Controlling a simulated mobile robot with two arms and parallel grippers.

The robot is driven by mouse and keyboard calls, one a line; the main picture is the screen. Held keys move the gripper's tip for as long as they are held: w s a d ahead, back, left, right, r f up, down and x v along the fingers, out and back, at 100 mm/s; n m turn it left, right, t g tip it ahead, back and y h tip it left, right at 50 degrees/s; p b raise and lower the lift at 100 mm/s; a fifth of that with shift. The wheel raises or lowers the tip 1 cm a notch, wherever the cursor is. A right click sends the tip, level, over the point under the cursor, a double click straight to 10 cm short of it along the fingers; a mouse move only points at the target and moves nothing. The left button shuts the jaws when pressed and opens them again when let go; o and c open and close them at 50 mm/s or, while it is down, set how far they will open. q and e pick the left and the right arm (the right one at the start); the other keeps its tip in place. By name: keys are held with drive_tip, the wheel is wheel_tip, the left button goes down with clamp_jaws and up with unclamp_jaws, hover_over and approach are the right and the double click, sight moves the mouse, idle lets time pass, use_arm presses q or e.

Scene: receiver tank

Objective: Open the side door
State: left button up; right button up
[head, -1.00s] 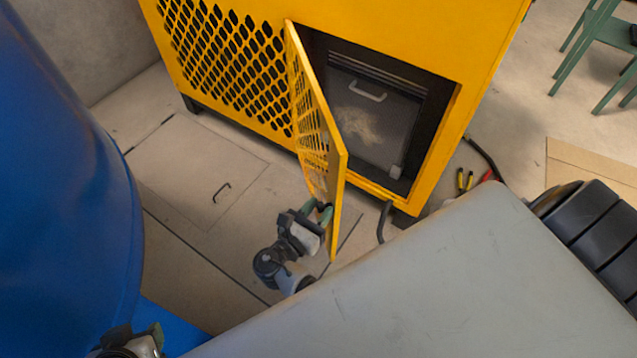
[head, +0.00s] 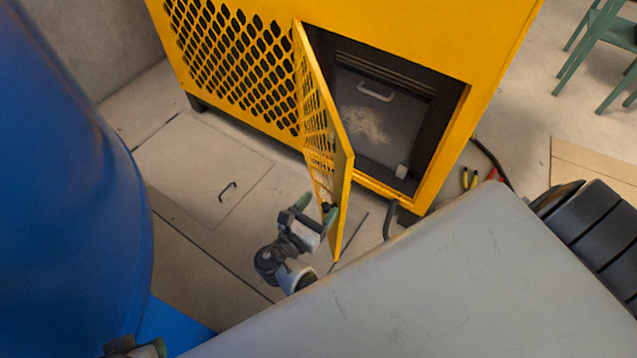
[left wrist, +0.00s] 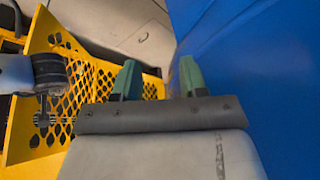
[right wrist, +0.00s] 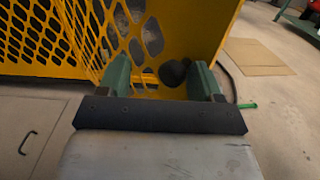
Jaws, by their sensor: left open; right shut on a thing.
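The yellow mesh side door (head: 322,130) stands swung out from the yellow cabinet (head: 420,40), and the opening behind it shows a dark inside. My right gripper (head: 317,208) is at the door's free lower edge. In the right wrist view, the dark round knob (right wrist: 173,72) of the door sits between the green fingers of my right gripper (right wrist: 163,80), nearer the right finger; the grip is on this knob. My left gripper (left wrist: 160,82) is open and empty beside the blue tank (left wrist: 245,70). The door (left wrist: 45,90) also shows at left in that view.
A grey panel with a handle (head: 376,90) lies inside the opening. The blue tank (head: 70,180) stands close on the left. Floor left of the door is clear. Green chairs (head: 603,40) stand far right.

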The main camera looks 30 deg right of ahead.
sight(347, 196)
drive_tip(key=shift+w+r, duration=0.2)
drive_tip(key=shift+r, duration=0.1)
drive_tip(key=r+p, duration=0.1)
drive_tip(key=r, duration=0.1)
drive_tip(key=r+p, duration=0.2)
drive_tip(key=r, duration=0.1)
drive_tip(key=shift+s+d, duration=0.1)
drive_tip(key=shift+s, duration=0.1)
drive_tip(key=s+d, duration=0.1)
drive_tip(key=s+d+r+p, duration=0.1)
drive_tip(key=s, duration=0.1)
drive_tip(key=s+d+r+p, duration=0.1)
drive_tip(key=shift+s+r, duration=0.15)
drive_tip(key=shift+s, duration=0.25)
use_arm(q)
wheel_tip(347, 196, down, 14)
drive_tip(key=s+g+p, duration=0.1)
drive_tip(key=g+p, duration=0.1)
drive_tip(key=shift+s+a+r+g, duration=0.15)
drive_tip(key=shift+r+g, duration=0.05)
drive_tip(key=shift+g, duration=0.1)
use_arm(e)
drive_tip(key=s+d+r, duration=0.3)
drive_tip(key=s, duration=0.2)
